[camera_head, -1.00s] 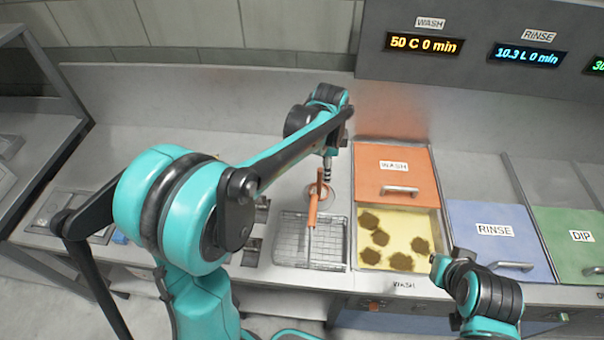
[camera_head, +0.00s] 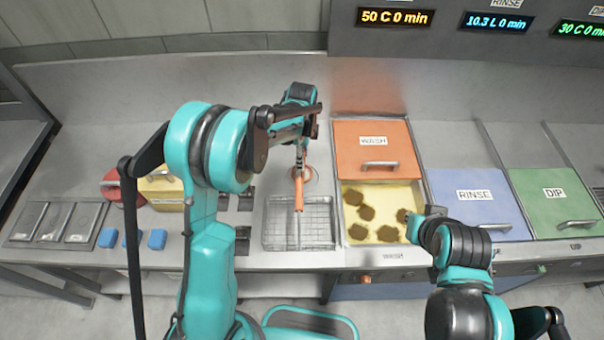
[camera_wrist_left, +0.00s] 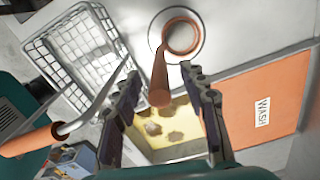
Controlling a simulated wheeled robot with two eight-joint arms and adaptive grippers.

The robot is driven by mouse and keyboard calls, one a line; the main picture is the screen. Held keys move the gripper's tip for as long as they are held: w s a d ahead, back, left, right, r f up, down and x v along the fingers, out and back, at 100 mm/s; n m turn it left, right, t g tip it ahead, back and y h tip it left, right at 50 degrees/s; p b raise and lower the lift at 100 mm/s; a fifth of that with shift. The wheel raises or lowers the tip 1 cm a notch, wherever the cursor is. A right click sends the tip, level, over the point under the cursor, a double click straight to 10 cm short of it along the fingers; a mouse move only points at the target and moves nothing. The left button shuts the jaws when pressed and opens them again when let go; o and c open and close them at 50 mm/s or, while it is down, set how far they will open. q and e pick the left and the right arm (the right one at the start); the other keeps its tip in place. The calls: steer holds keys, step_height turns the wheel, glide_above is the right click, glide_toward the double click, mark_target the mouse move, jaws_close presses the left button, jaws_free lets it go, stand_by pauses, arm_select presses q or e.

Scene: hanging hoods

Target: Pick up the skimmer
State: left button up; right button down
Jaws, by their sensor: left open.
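My left gripper (camera_head: 299,160) points down behind the basket. In the left wrist view the gripper (camera_wrist_left: 160,76) is open, its two dark fingers on either side of an orange handle (camera_wrist_left: 160,88), with no closed contact showing. This handle rises beside an orange ring on a round pale base; I take it as the skimmer's, but its head is hidden. A second orange handle (camera_wrist_left: 25,141) with a metal rod shows at the left of that view. In the head view one orange handle (camera_head: 299,195) overlaps the basket; I cannot tell which one.
The wire basket (camera_head: 318,235) stands left of the open wash bath (camera_head: 372,186), which holds brown pieces. The orange wash lid (camera_head: 375,143), blue rinse lid (camera_head: 472,212) and green dip lid (camera_head: 550,205) lie to the right. Small blue blocks (camera_head: 157,239) sit at left.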

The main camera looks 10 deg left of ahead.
arm_select(q)
jaws_close()
stand_by(0.3)
